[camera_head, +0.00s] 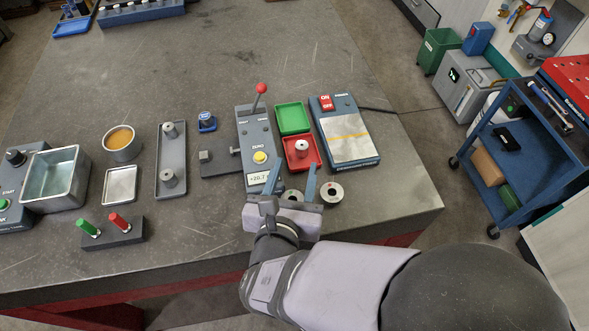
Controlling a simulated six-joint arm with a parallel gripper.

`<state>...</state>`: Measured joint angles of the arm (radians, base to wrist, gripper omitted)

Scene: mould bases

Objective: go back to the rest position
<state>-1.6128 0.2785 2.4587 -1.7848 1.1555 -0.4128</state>
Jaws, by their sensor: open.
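My gripper (291,180) is open, with its two blue fingers apart and pointing away over the front part of the grey table (230,65). Nothing shows between the fingers. The gripper is just in front of the device with the red-knobbed lever (258,150) and its small display. Another disc (291,196) is partly hidden behind the gripper. My arm reaches in from the lower right and covers part of the table's front edge.
A red tray (314,163) holding a metal part and a green tray (292,118) lie beyond the gripper. A device with a red switch (345,130) stands right of them. A grey tray (159,181) and a peg block (112,235) stand left. The table's far middle is clear.

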